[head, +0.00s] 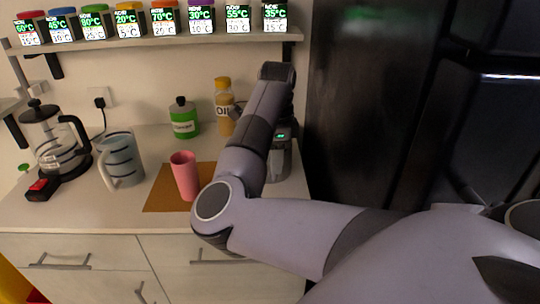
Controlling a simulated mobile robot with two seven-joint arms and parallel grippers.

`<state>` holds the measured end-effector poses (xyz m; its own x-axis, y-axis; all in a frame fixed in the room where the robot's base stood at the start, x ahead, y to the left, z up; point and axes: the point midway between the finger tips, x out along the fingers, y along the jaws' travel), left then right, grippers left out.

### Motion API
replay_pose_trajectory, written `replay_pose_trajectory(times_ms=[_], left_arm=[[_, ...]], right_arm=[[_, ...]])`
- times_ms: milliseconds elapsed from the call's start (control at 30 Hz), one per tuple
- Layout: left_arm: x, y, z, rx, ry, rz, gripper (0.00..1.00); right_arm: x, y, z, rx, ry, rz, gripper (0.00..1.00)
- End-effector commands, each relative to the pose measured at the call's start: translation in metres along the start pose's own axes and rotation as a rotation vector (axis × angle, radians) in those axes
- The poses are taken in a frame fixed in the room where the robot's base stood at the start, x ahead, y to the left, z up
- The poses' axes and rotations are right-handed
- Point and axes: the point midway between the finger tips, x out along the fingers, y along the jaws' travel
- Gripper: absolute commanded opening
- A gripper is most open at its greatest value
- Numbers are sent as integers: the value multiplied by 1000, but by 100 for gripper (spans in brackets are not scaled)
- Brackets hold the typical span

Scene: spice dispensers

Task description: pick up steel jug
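A pale grey-blue jug (124,157) with dark bands and a handle at its lower left stands upright on the counter (75,212); it is the only handled jug I make out besides the glass pot. My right arm comes in from the right, bends at the elbow and reaches back over the counter's right side. Its far end, with my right gripper (277,72), is high near the shelf's right end, well right of the jug and apart from it. The fingers are not clear. My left gripper is out of view.
A glass coffee pot (52,145) stands left of the jug. A pink cup (185,176) stands on a brown mat (163,194). Green (184,118) and yellow (223,101) bottles stand behind. A grey device (280,163) is partly hidden by my forearm. Spice dispensers line the shelf (170,40).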

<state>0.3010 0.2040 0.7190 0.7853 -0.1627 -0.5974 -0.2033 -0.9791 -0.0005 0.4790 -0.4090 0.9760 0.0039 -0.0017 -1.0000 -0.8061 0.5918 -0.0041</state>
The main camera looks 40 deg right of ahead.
Motion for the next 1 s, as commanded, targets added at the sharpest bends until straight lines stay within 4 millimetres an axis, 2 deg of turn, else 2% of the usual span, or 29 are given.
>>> replay_pose_trajectory(times_ms=[33, 233, 267, 333, 367, 1000], left_arm=[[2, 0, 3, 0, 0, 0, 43], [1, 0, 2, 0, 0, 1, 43], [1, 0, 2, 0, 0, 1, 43], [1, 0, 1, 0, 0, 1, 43], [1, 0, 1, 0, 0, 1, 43], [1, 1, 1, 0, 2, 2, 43]], right_arm=[[5, 0, 0, 0, 0, -1, 31], [3, 0, 0, 0, 0, -1, 31], [3, 0, 0, 1, 0, -1, 28], [3, 0, 0, 1, 0, -1, 5], [3, 0, 0, 1, 0, -1, 0], [3, 0, 0, 1, 1, -3, 0]])
